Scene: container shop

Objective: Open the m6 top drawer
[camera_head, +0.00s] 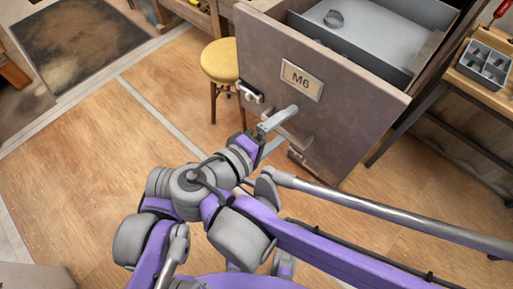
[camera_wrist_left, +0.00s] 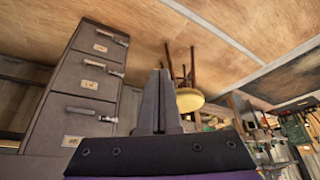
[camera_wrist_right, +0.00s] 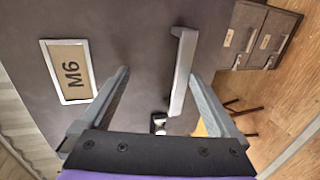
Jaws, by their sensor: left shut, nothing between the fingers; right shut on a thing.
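The M6 drawer (camera_head: 345,105) has a grey-brown front with a framed M6 label (camera_head: 302,82). It stands open in the head view, with its tray interior visible behind the front. Its grey bar handle (camera_wrist_right: 181,75) lies between the fingers of my right gripper (camera_wrist_right: 160,105) in the right wrist view. My left gripper (camera_wrist_left: 157,95) is shut and empty in the left wrist view, away from the drawer.
A yellow-topped stool (camera_head: 220,62) stands left of the drawer front. A workbench (camera_head: 482,82) with a divided tray stands at right. Another drawer cabinet (camera_wrist_left: 80,90) shows in the left wrist view. Wooden floor lies clear at left.

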